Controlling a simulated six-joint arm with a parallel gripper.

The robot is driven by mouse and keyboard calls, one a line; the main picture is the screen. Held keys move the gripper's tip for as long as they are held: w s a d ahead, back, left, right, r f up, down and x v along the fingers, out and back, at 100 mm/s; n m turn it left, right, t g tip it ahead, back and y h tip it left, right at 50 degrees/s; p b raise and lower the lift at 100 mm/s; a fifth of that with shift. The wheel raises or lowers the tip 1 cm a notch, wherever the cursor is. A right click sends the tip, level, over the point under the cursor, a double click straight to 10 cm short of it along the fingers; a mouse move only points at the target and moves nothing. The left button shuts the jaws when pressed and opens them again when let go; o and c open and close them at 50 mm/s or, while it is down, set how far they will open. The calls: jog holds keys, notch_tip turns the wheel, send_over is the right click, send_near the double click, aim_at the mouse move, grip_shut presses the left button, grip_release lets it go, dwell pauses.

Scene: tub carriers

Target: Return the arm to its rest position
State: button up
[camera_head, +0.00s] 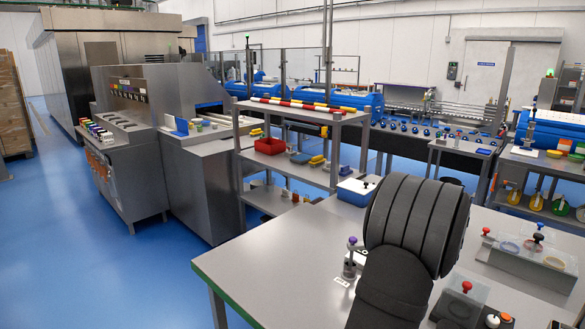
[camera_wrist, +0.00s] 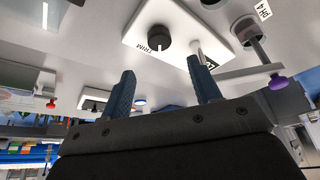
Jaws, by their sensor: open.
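My gripper (camera_wrist: 162,66) shows in the wrist view with its two blue fingers spread wide apart. Nothing is seen between them. The fingers point towards a white panel (camera_wrist: 140,28) with a black knob marked TRIM; I cannot tell how far away it is. In the head view my dark arm (camera_head: 415,225) is bent above the grey table (camera_head: 270,265) at the right of centre. The fingers are hidden from the head view.
A purple-topped metal holder (camera_head: 350,262) stands left of my arm. A blue box with a white lid (camera_head: 352,194) is behind it. A clear-topped case (camera_head: 530,250) and a red-knobbed plate (camera_head: 462,300) are to the right. The table's left part is bare.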

jog(key=x, duration=0.9)
jog(key=shift+d, duration=0.1)
